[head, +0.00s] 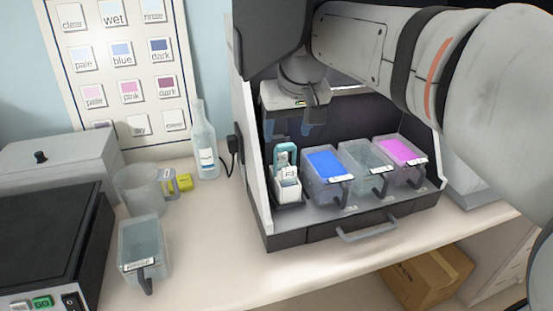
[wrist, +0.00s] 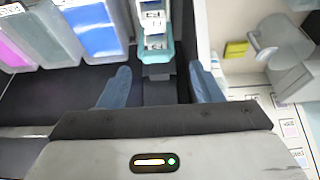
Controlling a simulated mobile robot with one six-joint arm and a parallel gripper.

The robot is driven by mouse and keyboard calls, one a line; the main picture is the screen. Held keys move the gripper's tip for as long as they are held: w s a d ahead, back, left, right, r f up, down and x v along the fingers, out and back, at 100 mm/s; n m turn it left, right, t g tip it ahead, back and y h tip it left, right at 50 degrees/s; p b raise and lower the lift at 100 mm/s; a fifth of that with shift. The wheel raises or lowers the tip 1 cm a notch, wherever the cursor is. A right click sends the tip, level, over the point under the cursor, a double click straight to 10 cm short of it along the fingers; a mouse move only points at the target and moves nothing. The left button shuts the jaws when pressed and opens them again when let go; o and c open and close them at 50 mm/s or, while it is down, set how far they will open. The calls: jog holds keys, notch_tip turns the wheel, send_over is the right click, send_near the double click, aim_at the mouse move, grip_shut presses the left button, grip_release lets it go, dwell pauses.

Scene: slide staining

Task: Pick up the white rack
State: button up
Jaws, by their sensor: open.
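The white rack (head: 287,187) stands at the left end of the dark open-fronted station, its teal handle (head: 285,153) upright. In the wrist view the rack (wrist: 154,26) is at the top centre, with its teal handle (wrist: 157,52) nearest my gripper. My gripper (head: 288,131) is above the rack, its two blue fingers spread apart and empty. In the wrist view the fingers of my gripper (wrist: 159,74) lie either side of the line to the handle. They look clear of the handle.
Right of the rack stand a blue bath (head: 327,168), a clear bath (head: 362,166) and a pink bath (head: 402,153). The station's left side wall (head: 257,165) is close to the rack. A bottle (head: 205,150) and a clear container (head: 144,247) stand outside, to the left.

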aim_at(285, 145)
jog(key=x, duration=0.7)
jog(key=shift+w+d+r, duration=0.1)
jog(key=shift+w+d, duration=0.05)
jog(key=shift+c, duration=0.5)
jog(key=c, duration=0.9)
